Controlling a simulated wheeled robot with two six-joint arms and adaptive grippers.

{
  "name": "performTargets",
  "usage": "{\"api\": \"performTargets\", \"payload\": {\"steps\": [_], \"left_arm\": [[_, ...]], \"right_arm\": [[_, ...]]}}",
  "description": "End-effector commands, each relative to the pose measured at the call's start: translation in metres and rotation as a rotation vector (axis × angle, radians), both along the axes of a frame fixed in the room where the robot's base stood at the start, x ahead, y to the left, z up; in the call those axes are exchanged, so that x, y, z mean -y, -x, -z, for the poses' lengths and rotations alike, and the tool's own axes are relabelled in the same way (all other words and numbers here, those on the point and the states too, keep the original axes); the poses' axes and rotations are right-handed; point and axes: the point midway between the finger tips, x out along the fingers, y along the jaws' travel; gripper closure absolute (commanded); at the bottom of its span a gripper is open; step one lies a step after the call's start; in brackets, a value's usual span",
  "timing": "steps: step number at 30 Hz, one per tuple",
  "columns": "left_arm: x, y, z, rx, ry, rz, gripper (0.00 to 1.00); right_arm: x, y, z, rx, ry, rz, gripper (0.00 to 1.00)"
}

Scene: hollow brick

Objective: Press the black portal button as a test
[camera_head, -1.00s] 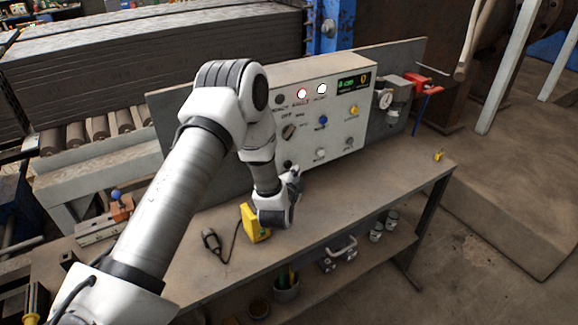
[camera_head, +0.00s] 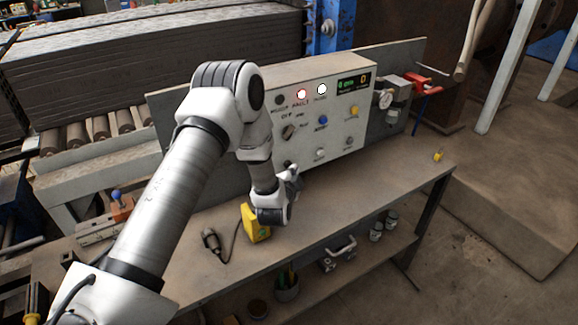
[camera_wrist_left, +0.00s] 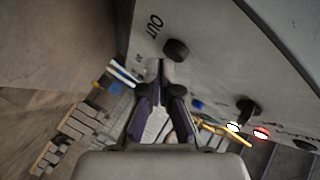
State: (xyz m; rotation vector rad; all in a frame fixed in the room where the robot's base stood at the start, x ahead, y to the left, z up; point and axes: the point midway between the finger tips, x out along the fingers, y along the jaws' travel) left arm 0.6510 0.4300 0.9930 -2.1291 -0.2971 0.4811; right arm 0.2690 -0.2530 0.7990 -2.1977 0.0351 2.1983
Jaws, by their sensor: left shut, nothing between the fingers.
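The control box (camera_head: 290,105) stands on the bench with a pale front panel. A black button (camera_head: 288,164) sits low on the panel's left side, partly behind my left gripper (camera_head: 294,172). In the left wrist view the black button (camera_wrist_left: 177,50) is a round dark knob near the letters "OUT". My left gripper's fingers (camera_wrist_left: 158,70) are together and empty, with the tips close beside and below the button in that picture. I cannot tell whether they touch it. My right gripper is not in view.
The panel also has a red lamp (camera_head: 301,94), white lamp (camera_head: 322,89), blue button (camera_head: 323,120), yellow button (camera_head: 354,111), rotary switch (camera_head: 288,131) and display (camera_head: 353,82). A yellow box (camera_head: 252,222) is near my wrist on the bench (camera_head: 385,185), whose right part is mostly clear.

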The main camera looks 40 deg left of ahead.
Motion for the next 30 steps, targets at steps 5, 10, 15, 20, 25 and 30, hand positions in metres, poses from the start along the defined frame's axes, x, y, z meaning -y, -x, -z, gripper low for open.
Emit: {"api": "performTargets", "payload": {"steps": [5,10,15,20,25,30], "left_arm": [[-0.0016,-0.0007,-0.0001,0.0,0.0,0.0,1.0],[-0.0034,-0.0016,-0.0002,0.0,0.0,0.0,1.0],[-0.0052,-0.0026,-0.0003,0.001,0.0,0.0,1.0],[-0.0071,-0.0033,-0.0004,0.001,0.0,0.0,1.0],[-0.0091,-0.004,-0.0004,0.002,0.0,0.0,1.0],[-0.0089,-0.0038,-0.0003,0.001,0.0,-0.001,1.0]], "right_arm": [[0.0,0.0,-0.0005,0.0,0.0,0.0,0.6],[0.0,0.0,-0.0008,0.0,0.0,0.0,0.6],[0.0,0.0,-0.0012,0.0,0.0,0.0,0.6],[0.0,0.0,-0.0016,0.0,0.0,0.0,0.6],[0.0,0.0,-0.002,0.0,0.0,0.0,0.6],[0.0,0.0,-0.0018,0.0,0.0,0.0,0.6]]}}
